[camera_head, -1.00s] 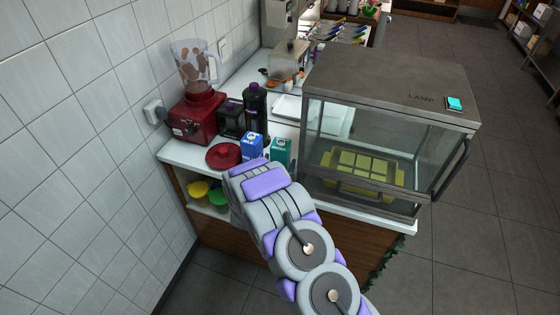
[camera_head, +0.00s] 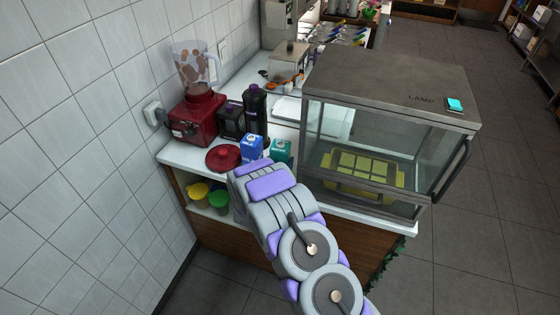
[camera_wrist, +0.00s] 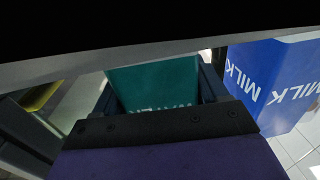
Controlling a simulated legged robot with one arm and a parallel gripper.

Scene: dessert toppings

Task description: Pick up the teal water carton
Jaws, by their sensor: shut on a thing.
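The teal water carton (camera_head: 281,150) stands on the white counter, to the right of a blue milk carton (camera_head: 252,147). In the wrist view the teal carton (camera_wrist: 153,85) sits between the two dark fingers of my gripper (camera_wrist: 160,95), with part of its lettering showing. My gripper is shut on it. The blue milk carton (camera_wrist: 272,85) is close by on the right in the wrist view. In the head view my arm hides the gripper and the lower part of the teal carton.
A glass display case (camera_head: 375,150) with a yellow tray stands close on the right. A red lid (camera_head: 223,158), a red blender (camera_head: 195,120) and dark bottles (camera_head: 254,108) are to the left and behind. Cups (camera_head: 218,200) sit on the shelf below.

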